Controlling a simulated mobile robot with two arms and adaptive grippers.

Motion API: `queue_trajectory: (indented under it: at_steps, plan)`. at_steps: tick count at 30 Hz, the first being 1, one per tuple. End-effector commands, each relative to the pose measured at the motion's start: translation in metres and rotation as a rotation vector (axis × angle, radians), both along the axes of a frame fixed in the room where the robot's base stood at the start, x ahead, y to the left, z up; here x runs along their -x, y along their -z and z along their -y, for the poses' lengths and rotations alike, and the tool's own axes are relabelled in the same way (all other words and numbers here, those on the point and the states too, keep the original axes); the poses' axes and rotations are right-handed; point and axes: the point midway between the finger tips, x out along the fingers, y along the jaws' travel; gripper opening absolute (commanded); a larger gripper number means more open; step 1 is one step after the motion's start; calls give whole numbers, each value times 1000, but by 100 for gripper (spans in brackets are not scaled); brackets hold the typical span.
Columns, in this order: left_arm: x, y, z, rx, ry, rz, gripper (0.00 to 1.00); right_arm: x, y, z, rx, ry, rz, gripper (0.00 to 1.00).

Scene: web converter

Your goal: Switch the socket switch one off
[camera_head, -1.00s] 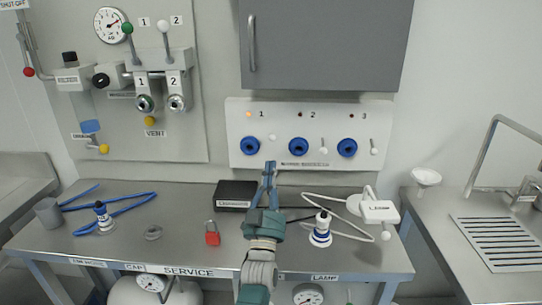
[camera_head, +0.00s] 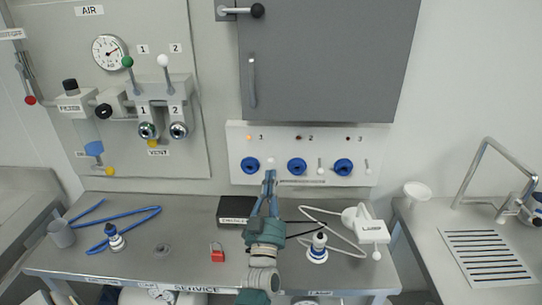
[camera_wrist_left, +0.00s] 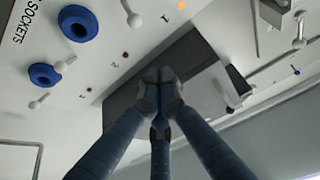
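The white socket panel (camera_head: 312,150) carries three blue sockets, each with a small white-knobbed switch. The knob of switch one (camera_head: 271,160) sits just above my left gripper's tips, higher than the knobs of switch two (camera_head: 320,171) and switch three (camera_head: 367,171). The orange lamp (camera_head: 249,137) beside number 1 is lit; the other two lamps are dark. My left gripper (camera_head: 270,173) points up at the panel, fingers together and empty. In the left wrist view the gripper (camera_wrist_left: 160,76) is shut, apart from the switch one knob (camera_wrist_left: 134,20). My right gripper is out of view.
A grey cabinet (camera_head: 325,60) hangs above the panel. On the bench are a black box (camera_head: 236,208), a red padlock (camera_head: 217,252), a blue-and-white plug (camera_head: 318,248) and a white lamp (camera_head: 366,228). Gas valves (camera_head: 160,110) stand left; a sink unit (camera_head: 480,250) is right.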

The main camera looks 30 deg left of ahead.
Motion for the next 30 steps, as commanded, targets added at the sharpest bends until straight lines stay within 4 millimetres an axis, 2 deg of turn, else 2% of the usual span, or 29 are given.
queue_trajectory:
  at_steps: [5, 10, 22, 23, 24, 30]
  plan:
    - [-1, -1, -1, -1, 0, 1, 0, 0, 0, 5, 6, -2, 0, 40]
    - [-13, -8, -7, -3, -1, 3, 0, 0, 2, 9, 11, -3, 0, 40]
    - [-80, -43, -43, -2, 0, 5, 0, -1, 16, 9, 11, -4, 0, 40]
    - [-83, -40, -45, -1, 0, 2, 0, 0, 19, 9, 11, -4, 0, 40]
    - [-81, -25, -45, -1, 1, -3, 0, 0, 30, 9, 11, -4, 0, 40]
    - [-80, -8, -49, -2, 1, 0, 0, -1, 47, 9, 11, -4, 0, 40]
